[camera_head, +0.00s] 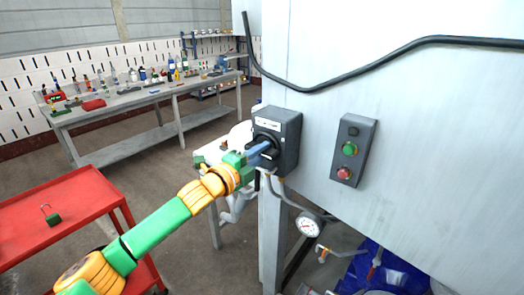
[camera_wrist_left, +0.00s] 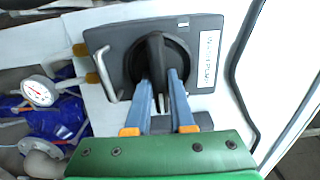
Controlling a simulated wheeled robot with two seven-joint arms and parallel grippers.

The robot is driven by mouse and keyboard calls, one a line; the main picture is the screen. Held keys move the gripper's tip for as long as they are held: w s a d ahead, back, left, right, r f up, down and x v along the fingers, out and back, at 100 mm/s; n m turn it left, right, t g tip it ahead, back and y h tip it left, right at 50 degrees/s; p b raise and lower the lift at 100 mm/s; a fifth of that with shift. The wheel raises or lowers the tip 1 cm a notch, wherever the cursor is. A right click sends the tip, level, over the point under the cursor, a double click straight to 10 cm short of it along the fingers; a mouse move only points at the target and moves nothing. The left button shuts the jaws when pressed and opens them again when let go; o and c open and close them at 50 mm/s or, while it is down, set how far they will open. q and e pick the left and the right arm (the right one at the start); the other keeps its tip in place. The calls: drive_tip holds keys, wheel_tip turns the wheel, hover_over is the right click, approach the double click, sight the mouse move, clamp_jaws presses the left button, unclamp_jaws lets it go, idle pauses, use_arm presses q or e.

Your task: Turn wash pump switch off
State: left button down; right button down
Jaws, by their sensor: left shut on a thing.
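The wash pump switch (camera_head: 278,132) is a dark grey box with a black rotary knob, fixed at the left edge of the grey cabinet. It also shows in the left wrist view (camera_wrist_left: 112,58), with a white label at its right. My left gripper (camera_head: 262,150) reaches it from the left. In the left wrist view its blue fingers (camera_wrist_left: 160,88) are shut on the knob's black handle (camera_wrist_left: 155,52), one on each side. The handle lies in line with the fingers there. Part of the knob is hidden by the gripper in the head view. My right gripper is not in view.
A button box (camera_head: 353,150) with green and red buttons is on the cabinet (camera_head: 430,130) right of the switch. A pressure gauge (camera_head: 307,226) hangs below. A metal hook (camera_wrist_left: 104,75) sits beside the knob. A red cart (camera_head: 85,207) stands at left, a workbench (camera_head: 140,98) behind.

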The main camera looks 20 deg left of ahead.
sight(260, 155)
use_arm(q)
drive_tip(key=shift+f, duration=0.15)
drive_tip(key=c, duration=0.8)
unclamp_jaws()
drive_tip(key=shift+s, duration=0.1)
drive_tip(key=shift+s+a, duration=0.1)
drive_tip(key=shift+s, duration=0.2)
drive_tip(key=b+v, duration=0.2)
drive_tip(key=v, duration=0.3)
drive_tip(key=shift+s+a+f, duration=0.1)
drive_tip(key=shift+s+a, duration=0.05)
drive_tip(key=shift+s, duration=0.05)
drive_tip(key=shift+s+r, duration=0.2)
drive_tip(key=shift+s, duration=0.25)
